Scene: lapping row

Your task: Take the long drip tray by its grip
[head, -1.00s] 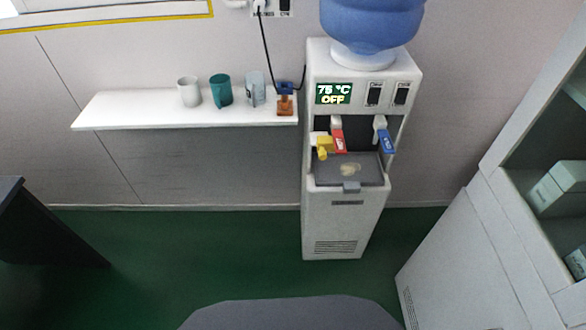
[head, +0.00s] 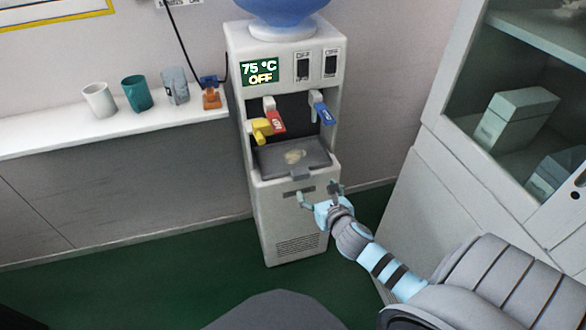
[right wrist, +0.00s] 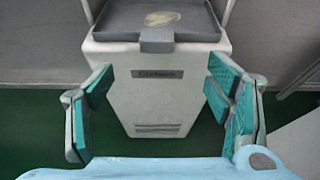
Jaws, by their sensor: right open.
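The drip tray (head: 270,160) is a dark grey tray set in the front of the water dispenser, with a pale stain on it. Its grip (head: 300,174) is a grey tab at the front edge. In the right wrist view the tray (right wrist: 120,22) is at the top, and the grip (right wrist: 157,40) hangs over the front edge, between and beyond the fingers. My right gripper (head: 319,193) is open and empty in front of the dispenser, just below the grip; it also shows in the right wrist view (right wrist: 158,105). My left gripper is not in view.
The white dispenser (head: 290,225) has a blue bottle on top, a red tap (head: 274,117), a blue tap (head: 323,112) and a yellow piece (head: 261,130) above the tray. A shelf (head: 120,128) with cups stands left, a cabinet (head: 425,190) right.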

